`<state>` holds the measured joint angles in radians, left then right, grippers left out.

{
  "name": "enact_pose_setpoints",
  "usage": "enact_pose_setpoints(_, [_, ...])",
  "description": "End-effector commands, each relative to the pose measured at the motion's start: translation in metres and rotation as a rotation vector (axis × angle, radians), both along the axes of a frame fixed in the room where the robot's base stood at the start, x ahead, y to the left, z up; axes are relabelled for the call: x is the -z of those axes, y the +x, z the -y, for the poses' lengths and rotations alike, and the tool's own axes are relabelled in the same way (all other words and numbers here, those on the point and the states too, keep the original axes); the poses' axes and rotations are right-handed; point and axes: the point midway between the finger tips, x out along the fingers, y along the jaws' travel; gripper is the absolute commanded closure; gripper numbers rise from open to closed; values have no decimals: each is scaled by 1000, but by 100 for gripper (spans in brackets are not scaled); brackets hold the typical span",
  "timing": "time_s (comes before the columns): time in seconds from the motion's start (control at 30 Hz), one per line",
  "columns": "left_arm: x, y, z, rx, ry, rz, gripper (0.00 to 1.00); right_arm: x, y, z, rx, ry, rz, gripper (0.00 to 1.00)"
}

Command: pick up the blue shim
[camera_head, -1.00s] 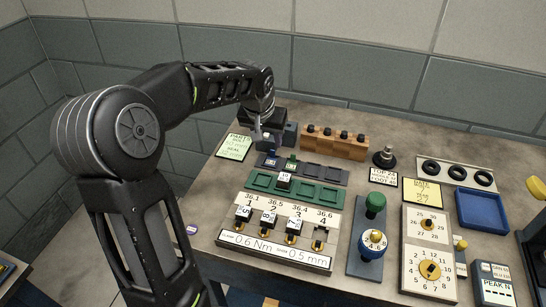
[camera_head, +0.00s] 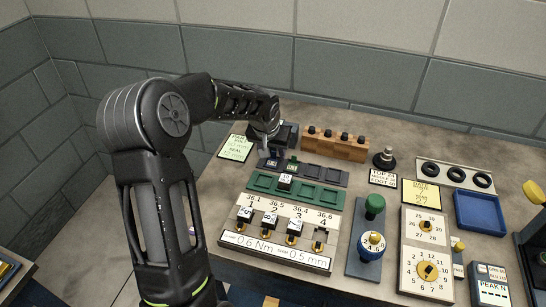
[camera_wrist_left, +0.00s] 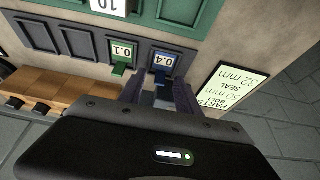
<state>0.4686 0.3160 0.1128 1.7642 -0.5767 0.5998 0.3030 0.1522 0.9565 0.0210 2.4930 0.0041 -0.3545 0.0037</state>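The blue shim (camera_wrist_left: 163,60), marked 0.4, lies in the end pocket of a dark tray (camera_wrist_left: 40,36) in the left wrist view, its blue tab toward my gripper. In the head view my left gripper (camera_head: 268,147) is over the tray's left end. The fingers look empty; contact cannot be told. My right gripper is not in view.
A green shim (camera_wrist_left: 122,52), marked 0.1, lies in the neighbouring pocket. A green tray (camera_head: 325,197) is in front. A wooden block with knobs (camera_head: 335,146) stands behind to the right. A parts card (camera_head: 236,148) lies left. Bare bench shows left of the trays.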

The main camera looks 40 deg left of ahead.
Motion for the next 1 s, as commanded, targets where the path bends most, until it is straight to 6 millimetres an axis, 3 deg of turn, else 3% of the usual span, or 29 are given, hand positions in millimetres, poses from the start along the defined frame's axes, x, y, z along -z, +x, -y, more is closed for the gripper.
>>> enact_pose_setpoints(0.6, [2, 1, 0, 0, 0, 1, 60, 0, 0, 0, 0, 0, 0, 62])
enact_pose_setpoints(1.0, [2, 1, 0, 0, 0, 1, 92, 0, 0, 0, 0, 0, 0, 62])
